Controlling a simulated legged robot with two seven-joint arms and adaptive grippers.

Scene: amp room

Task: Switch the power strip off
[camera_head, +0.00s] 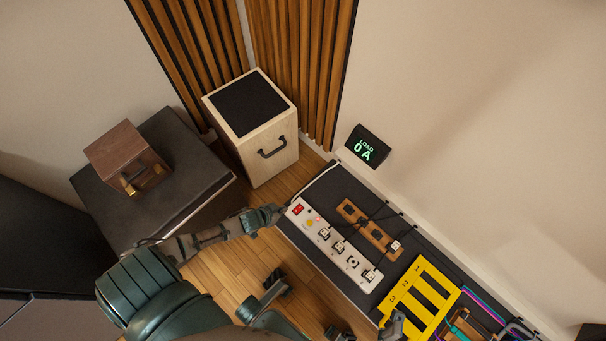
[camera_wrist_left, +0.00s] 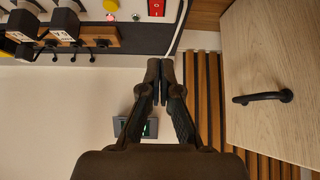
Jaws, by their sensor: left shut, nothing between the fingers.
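The white power strip (camera_head: 336,244) lies on a dark bench top, with several black plugs in it. Its red rocker switch (camera_head: 298,209) is at the end nearest my left gripper (camera_head: 283,209). The switch also shows at the top edge of the left wrist view (camera_wrist_left: 157,8); I cannot tell which side is pressed. Beside it are a yellow button (camera_wrist_left: 111,5) and a small red light (camera_wrist_left: 111,17). My left gripper (camera_wrist_left: 160,63) is shut and empty, its tips just beside the strip's switch end; contact is unclear. A grey part at the bottom may be my right gripper (camera_head: 395,326).
A wall display (camera_head: 368,147) reads LOAD 0 A. A wooden strip with cables (camera_head: 368,229) lies behind the power strip. A yellow numbered panel (camera_head: 422,296) is to the right. A pale wooden box with a handle (camera_head: 270,155) stands beyond my left gripper.

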